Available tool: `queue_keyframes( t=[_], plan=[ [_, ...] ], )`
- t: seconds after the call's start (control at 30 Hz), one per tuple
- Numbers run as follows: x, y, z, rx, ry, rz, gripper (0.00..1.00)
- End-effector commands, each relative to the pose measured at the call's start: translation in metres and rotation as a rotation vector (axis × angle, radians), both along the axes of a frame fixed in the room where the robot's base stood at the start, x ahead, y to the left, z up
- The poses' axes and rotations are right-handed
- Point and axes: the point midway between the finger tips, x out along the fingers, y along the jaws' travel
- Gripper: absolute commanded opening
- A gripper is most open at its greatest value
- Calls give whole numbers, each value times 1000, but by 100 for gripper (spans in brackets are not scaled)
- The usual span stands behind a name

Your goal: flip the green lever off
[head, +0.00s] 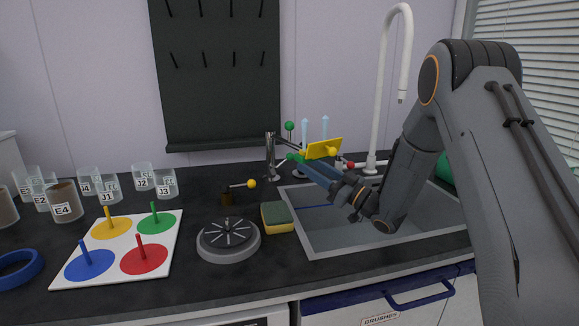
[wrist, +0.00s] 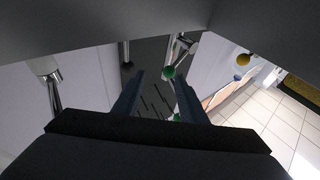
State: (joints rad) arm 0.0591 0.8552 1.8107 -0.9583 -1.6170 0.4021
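A metal tap post (head: 270,155) stands behind the sink with small ball-ended levers around it. One green ball (head: 289,126) sits high, and another green ball (head: 293,157) sits lower, close to my gripper's fingertips (head: 303,163). In the wrist view my gripper (wrist: 160,75) is open, its two fingers apart. A second green ball (wrist: 176,117) shows lower, beside the right finger. Which green ball is the lever's is unclear.
The sink (head: 330,240) lies below my arm, with a white tall faucet (head: 385,100) behind it. A yellow plate (head: 324,149) and a red ball (head: 350,165) are close to the gripper. A sponge (head: 277,217) and a yellow-balled lever (head: 251,184) are left of the sink.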

Motion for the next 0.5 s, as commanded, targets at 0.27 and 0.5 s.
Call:
queue_keyframes(
  t=[0.27, 0.5],
  plan=[
    [-9, 11, -3, 81, -33, 82, 38],
    [8, 39, 11, 80, -33, 80, 38]
  ],
)
